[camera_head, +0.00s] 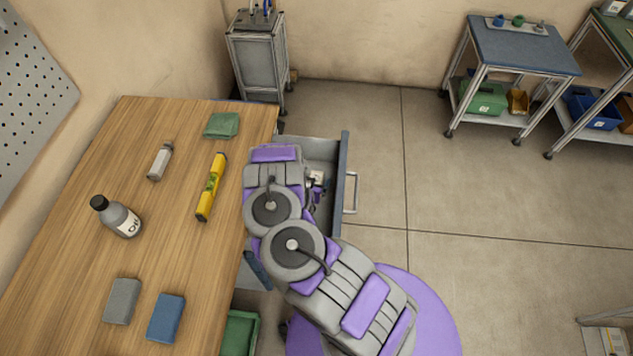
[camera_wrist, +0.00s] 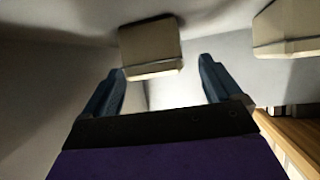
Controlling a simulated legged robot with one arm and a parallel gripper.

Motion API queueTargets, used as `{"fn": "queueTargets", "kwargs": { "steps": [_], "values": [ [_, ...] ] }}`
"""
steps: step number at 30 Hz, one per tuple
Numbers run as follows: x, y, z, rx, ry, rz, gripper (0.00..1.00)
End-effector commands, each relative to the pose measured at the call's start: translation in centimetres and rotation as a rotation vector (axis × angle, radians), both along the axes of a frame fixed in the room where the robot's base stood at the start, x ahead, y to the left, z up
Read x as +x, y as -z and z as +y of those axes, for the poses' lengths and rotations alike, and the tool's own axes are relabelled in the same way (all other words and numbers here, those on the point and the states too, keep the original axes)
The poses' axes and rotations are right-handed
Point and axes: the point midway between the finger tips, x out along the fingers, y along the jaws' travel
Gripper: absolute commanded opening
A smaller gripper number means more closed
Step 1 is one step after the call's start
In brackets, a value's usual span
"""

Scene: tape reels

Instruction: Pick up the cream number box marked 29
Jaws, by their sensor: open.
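Two cream boxes show in the wrist view. One cream box (camera_wrist: 150,45) is ahead of my gripper (camera_wrist: 162,66), roughly between the lines of its two blue fingers. The other cream box (camera_wrist: 286,32) is at the upper right, outside the fingers. No number can be read on either, so I cannot tell which is 29. My gripper is open with nothing held. In the head view my arm covers the gripper over the open drawer (camera_head: 344,160), where a small pale thing (camera_head: 317,178) shows beside the arm.
The drawer is pulled out from the wooden workbench (camera_head: 150,250). On the bench are a bottle (camera_head: 121,218), a yellow level (camera_head: 211,188), and green (camera_head: 221,125), grey (camera_head: 121,301) and blue (camera_head: 166,317) blocks. The floor (camera_head: 470,200) to the right is clear.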

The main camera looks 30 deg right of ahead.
Motion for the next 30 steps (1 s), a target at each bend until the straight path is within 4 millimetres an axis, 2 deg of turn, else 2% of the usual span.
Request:
{"fn": "queueTargets", "kwargs": {
  "steps": [4,13,30],
  "values": [
    [0.9,1.1,-1.1,-0.001,-0.001,0.004,0.92],
    [1.3,1.2,-1.5,0.002,0.000,0.002,0.91],
    [1.3,1.2,-1.4,0.002,0.000,0.003,0.36]
  ]
}}
